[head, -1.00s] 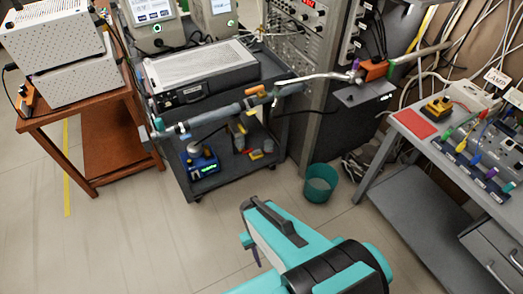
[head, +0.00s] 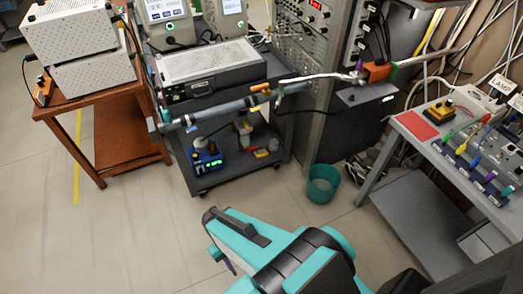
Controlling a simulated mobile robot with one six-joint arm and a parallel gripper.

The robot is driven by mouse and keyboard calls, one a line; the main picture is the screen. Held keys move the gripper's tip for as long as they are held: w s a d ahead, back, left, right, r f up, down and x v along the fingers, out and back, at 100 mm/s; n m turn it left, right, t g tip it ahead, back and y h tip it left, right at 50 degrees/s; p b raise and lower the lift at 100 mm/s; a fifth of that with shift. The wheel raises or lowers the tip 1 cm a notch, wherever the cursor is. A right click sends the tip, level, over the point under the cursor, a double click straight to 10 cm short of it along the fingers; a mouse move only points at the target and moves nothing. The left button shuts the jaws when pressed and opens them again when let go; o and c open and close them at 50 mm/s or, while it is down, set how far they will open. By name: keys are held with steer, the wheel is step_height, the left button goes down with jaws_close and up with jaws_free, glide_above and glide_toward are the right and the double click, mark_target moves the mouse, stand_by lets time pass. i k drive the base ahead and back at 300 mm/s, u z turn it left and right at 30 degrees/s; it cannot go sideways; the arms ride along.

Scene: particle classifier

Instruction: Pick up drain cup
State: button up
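A teal-green, open-topped cup (head: 323,183), which looks like the drain cup, stands upright on the floor between the black cart and the grey bench. The arm is apart from the cup in the picture. My gripper's fingers cannot be made out, so what they hold does not show.
The black cart (head: 240,178) carries instruments and a long grey pipe (head: 215,117) along its front. A wooden table (head: 95,108) stands at left. The grey bench (head: 400,140) and its lower shelf are at right. The floor left of my arm is clear.

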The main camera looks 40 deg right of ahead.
mark_target(273, 143)
steer(key=u, duration=0.05)
steer(key=i, duration=1)
steer(key=u, duration=0.1)
steer(key=k, duration=0.95)
steer(key=z, duration=0.2)
steer(key=i, duration=0.5)
steer(key=u, duration=0.1)
